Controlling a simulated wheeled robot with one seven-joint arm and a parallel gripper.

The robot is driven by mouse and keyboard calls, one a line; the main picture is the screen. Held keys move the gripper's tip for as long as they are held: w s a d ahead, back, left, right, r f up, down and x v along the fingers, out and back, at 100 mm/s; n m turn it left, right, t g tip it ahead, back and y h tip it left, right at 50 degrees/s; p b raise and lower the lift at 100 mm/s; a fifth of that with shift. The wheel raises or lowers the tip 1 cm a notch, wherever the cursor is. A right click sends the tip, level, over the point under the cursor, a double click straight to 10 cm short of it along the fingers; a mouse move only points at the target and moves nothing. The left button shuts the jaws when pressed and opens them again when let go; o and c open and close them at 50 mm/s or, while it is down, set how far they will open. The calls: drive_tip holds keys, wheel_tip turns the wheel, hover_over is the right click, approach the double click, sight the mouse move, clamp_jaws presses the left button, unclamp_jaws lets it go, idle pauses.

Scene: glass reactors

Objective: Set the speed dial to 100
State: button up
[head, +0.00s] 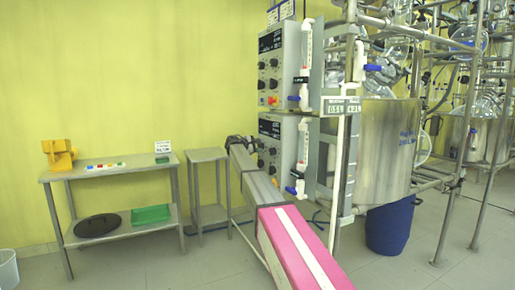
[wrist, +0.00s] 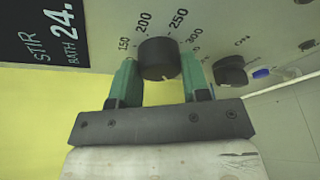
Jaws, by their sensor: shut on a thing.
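My gripper (wrist: 160,72) shows in the wrist view with its two green fingers on either side of a round black dial (wrist: 158,56), shut on it. The dial's scale reads 150, 200, 250 and 300 around its upper side; I take it as the speed dial. A small pale mark shows at the dial's lower edge in the picture. The scale's lower numbers are hidden, so I cannot tell the exact setting. In the head view my gripper (head: 240,142) reaches the lower control box (head: 288,150), and the arm hides part of its front.
A second black knob (wrist: 230,70) sits just right of the right finger, with a blue button (wrist: 261,73) beyond. A dark display (wrist: 45,30) reads STIR and BATH 24. A glass reactor frame (head: 355,200) stands right of the box; a small bare table (head: 207,155) stands left.

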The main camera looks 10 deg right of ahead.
drive_tip(key=m, duration=0.2)
drive_tip(key=m+t, duration=0.1)
drive_tip(key=shift+s+f+m+t, duration=0.15)
drive_tip(key=shift+m+t, duration=0.15)
drive_tip(key=shift+m, duration=0.1)
drive_tip(key=m+h, duration=0.1)
drive_tip(key=m, duration=0.3)
drive_tip(key=m+t+h, duration=0.1)
drive_tip(key=m, duration=0.3)
drive_tip(key=shift+f+m+h, duration=0.15)
drive_tip(key=shift+m+h, duration=0.25)
drive_tip(key=shift+f+m+h, duration=0.1)
drive_tip(key=shift+m+h, duration=0.7)
drive_tip(key=shift+m, duration=1.6)
drive_tip(key=o, duration=0.9)
